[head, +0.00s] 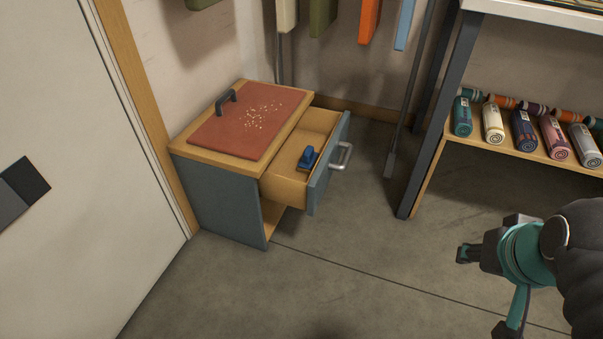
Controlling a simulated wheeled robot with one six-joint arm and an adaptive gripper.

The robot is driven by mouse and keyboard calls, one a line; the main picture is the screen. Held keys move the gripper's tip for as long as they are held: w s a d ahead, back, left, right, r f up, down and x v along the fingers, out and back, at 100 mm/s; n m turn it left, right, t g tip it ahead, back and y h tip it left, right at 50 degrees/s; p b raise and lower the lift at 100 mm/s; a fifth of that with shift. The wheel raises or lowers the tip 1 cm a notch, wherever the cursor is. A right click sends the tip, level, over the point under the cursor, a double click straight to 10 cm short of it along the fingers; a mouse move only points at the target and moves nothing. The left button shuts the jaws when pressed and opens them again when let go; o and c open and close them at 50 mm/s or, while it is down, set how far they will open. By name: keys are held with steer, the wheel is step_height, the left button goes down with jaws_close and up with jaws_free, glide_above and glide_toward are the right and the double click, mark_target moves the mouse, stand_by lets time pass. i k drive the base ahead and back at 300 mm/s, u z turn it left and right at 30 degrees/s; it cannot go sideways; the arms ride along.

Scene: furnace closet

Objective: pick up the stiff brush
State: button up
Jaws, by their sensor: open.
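A small blue brush (308,157), which looks like the stiff brush, lies inside the open drawer (284,188) of a low cabinet. It is near the drawer's front panel, and its bristles are hard to make out. My gripper (485,292) is at the lower right of the head view, over the floor.
The cabinet's wooden top (180,149) carries a red board (225,137) with a dark handle and pale crumbs. A metal handle (341,156) juts from the drawer front. A shelf rack (428,172) with several rolls stands at right. Floor between is clear.

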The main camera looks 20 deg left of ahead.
mark_target(309, 158)
steer(key=u, duration=0.6)
steer(key=i, duration=1)
steer(key=z, duration=0.5)
